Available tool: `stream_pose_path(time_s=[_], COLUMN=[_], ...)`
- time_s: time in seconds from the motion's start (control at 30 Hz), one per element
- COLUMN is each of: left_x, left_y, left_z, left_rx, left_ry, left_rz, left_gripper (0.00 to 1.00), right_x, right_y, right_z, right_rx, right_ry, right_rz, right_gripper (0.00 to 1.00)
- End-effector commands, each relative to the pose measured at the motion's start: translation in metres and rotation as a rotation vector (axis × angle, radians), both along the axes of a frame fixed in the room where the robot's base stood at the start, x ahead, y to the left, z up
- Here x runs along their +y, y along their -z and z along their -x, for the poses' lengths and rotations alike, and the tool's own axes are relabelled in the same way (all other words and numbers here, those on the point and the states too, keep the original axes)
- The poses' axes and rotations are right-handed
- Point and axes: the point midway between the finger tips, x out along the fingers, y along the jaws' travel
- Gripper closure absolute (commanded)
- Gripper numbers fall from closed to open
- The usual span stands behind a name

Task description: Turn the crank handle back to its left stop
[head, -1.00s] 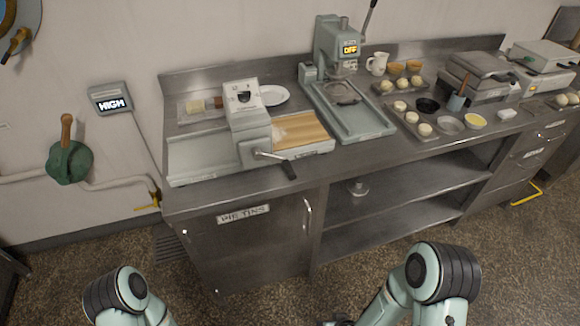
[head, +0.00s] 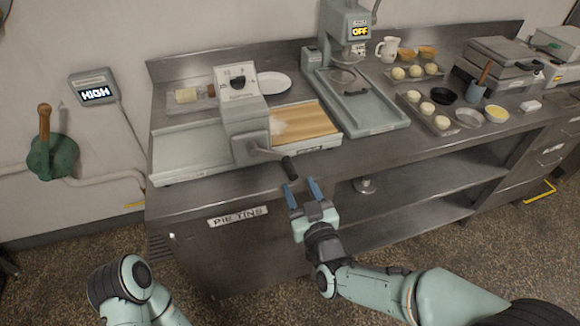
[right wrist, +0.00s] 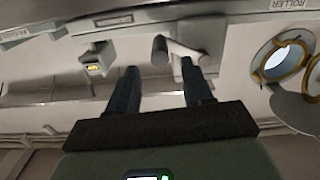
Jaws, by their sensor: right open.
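The crank handle (head: 267,155) sticks out from the front of the grey dough roller machine (head: 243,118). Its black grip (head: 290,168) points right and toward me, over the counter's front edge. My right gripper (head: 301,187) is open and empty, just in front of and slightly below the grip, apart from it. In the right wrist view, the crank's dark rounded end (right wrist: 160,48) shows beyond and between the open fingers (right wrist: 160,78). My left arm shows at the lower left; its gripper is out of view.
A mixer press (head: 345,25) showing OFF stands behind right. Trays with dough balls and bowls lie further right. The counter's front edge (head: 215,203) lies by my right gripper. A HIGH display (head: 95,92) is on the wall.

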Motion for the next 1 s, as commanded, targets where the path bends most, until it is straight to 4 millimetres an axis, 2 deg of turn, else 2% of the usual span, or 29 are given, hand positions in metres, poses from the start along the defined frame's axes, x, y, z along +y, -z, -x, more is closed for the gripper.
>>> stream_pose_path(time_s=[0.1,0.33,0.5,0.8,0.83,0.97,1.0], left_x=[0.000,0.000,0.000,0.000,0.000,0.000,0.000], left_y=[0.001,0.002,0.002,0.002,0.002,0.002,0.002], left_z=[0.000,-0.001,-0.001,-0.001,-0.001,-0.001,-0.001], left_rx=[-0.002,-0.003,-0.003,-0.003,-0.003,-0.003,-0.003], left_ry=[-0.001,-0.001,-0.001,-0.001,-0.001,-0.001,-0.001], left_rz=[-0.001,0.000,0.000,0.000,0.000,0.000,0.000], left_gripper=[0.57,0.57,0.57,0.57,0.57,0.57,0.57], right_x=[0.009,0.020,0.024,0.025,0.025,0.025,0.025], right_y=[0.001,0.001,0.001,0.001,0.001,0.000,0.000], right_z=[-0.026,-0.061,-0.073,-0.075,-0.075,-0.075,-0.075], right_rx=[-0.002,0.000,0.001,0.002,0.002,0.002,0.002], right_ry=[-0.001,-0.001,-0.002,-0.001,-0.001,-0.001,-0.001], right_rz=[0.003,0.002,0.000,0.001,0.001,0.001,0.000], right_gripper=[0.49,0.49,0.49,0.49,0.53,0.95,1.00])
